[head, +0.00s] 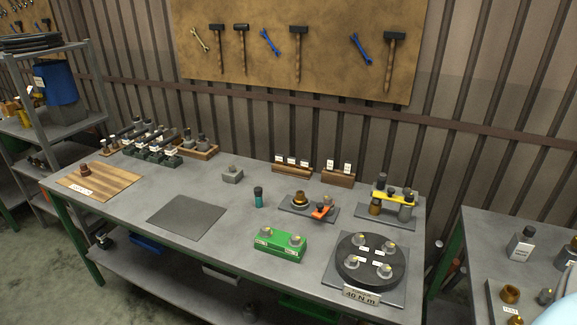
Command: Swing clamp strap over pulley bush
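A grey fixture plate (290,211) lies right of the table's middle. A round brass-coloured bush (300,198), which looks like the pulley bush, stands upright on it. An orange strap (321,212), which looks like the clamp strap, sits at the plate's front right. It lies beside the bush, not over it. Neither of my grippers is in the head view.
A yellow-topped fixture (392,197) stands to the right, and a dark round disc (373,259) in front right. A green block (279,245) and a small teal-and-dark bottle (258,197) stand near the plate. A grey mat (187,217) lies bare on the left.

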